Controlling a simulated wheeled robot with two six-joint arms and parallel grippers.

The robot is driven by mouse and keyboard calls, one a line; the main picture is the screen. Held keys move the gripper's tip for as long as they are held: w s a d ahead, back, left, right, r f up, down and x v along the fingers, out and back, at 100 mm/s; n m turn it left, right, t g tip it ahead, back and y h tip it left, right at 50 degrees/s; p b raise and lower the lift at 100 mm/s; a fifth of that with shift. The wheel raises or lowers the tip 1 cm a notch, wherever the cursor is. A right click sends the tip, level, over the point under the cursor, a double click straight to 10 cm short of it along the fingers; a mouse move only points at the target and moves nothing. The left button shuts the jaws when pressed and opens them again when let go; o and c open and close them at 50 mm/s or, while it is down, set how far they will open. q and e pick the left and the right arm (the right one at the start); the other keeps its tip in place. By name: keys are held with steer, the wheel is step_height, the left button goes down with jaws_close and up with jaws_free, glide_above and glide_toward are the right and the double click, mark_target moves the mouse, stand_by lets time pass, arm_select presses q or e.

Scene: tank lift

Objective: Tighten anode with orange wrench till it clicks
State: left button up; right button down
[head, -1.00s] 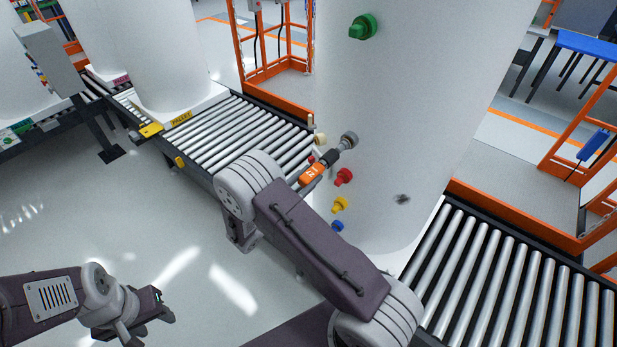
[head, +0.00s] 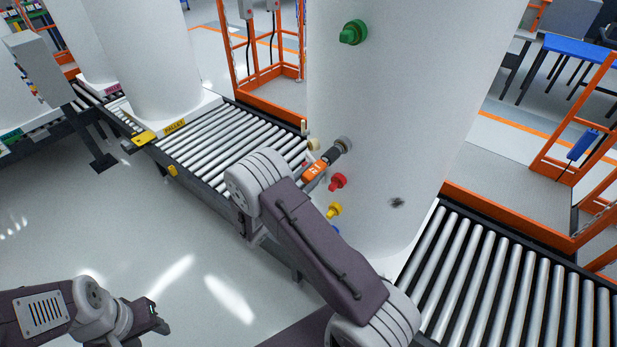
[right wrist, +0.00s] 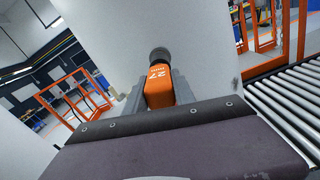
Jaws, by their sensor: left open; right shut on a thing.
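The orange wrench (head: 315,172) has a dark head (head: 331,156) pointing up and right at a grey round fitting (head: 344,145) on the white tank (head: 400,110). This fitting looks like the anode. The head meets or nearly meets it; contact is hard to tell. My right gripper (right wrist: 160,94) is shut on the wrench's orange body (right wrist: 159,80), with a jaw on each side. In the right wrist view the dark head (right wrist: 159,56) points at the tank wall, and the fitting is hidden. My left gripper (head: 156,318) is open and empty over the floor at lower left.
Red (head: 337,181), yellow (head: 334,210) and green (head: 353,32) fittings stick out of the tank. A cream fitting (head: 313,145) is near my right wrist. Roller conveyors (head: 500,270) run on both sides. Orange frames (head: 268,90) stand behind.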

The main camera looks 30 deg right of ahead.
steer(key=shift+x, duration=0.85)
steer(key=m+b, duration=0.3)
steer(key=b, duration=0.2)
steer(key=f+m+b, duration=0.1)
steer(key=m+b, duration=0.3)
steer(key=b, duration=0.1)
steer(key=m+b, duration=0.3)
steer(key=b, duration=0.2)
steer(key=shift+f+m, duration=0.15)
steer(key=shift+m, duration=0.15)
steer(key=m+b, duration=0.5)
steer(key=b, duration=0.4)
steer(key=m+b, duration=0.5)
steer(key=b, duration=0.5)
steer(key=shift+r+m+b, duration=0.25)
steer(key=shift+m+b, duration=0.05)
steer(key=shift+m, duration=0.1)
steer(key=shift+r, duration=0.4)
